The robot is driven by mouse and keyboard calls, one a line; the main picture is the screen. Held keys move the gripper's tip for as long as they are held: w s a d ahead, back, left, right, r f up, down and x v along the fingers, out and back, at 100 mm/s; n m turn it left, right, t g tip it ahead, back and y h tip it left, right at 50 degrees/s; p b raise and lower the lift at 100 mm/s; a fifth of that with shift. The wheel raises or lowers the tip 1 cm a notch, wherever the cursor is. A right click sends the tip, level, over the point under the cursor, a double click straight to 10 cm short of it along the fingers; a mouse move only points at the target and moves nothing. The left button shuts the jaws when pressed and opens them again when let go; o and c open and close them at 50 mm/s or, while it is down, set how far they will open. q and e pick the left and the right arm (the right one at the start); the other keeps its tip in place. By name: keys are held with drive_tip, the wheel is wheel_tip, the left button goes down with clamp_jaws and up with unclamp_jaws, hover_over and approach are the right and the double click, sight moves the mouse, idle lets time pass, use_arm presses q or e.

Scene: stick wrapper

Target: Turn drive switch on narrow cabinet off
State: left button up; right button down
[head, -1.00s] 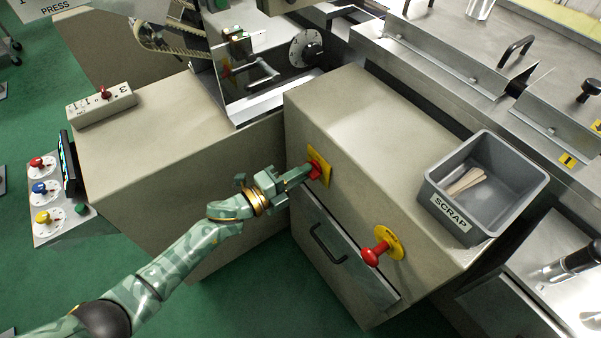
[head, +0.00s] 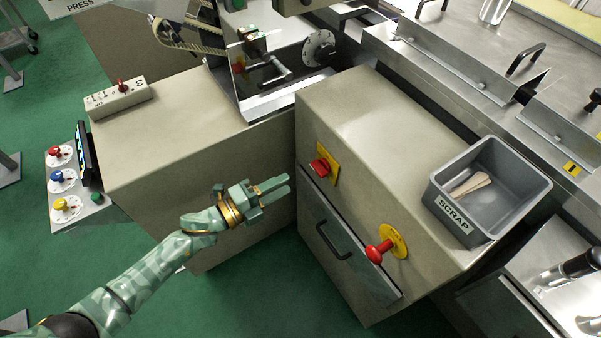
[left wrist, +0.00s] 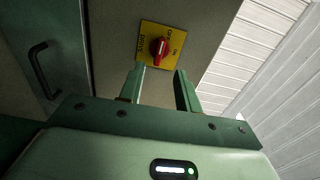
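The narrow cabinet (head: 390,130) stands in the middle of the head view. Its front carries a red switch knob (head: 321,167) on a square yellow plate (head: 331,178). In the left wrist view the knob (left wrist: 160,47) sits on the yellow plate (left wrist: 146,42), whose small lettering includes ON and OFF; its exact setting is hard to read. My left gripper (head: 282,190) is open and empty, in front of the cabinet, left of and slightly below the knob, and apart from it. Its two fingers (left wrist: 160,85) are spread in the left wrist view. My right gripper is not in view.
A red knob on a round yellow plate (head: 393,238) juts out lower right on the same front. A drawer with a black handle (head: 333,243) lies below the switch. A grey SCRAP bin (head: 460,222) sits on the cabinet top. Green floor lies open at the lower left.

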use_arm(q)
drive_tip(key=v, duration=0.8)
drive_tip(key=shift+p, duration=0.35)
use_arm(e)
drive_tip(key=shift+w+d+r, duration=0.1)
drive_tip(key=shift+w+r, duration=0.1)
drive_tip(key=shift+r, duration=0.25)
use_arm(q)
drive_tip(key=shift+f, duration=0.1)
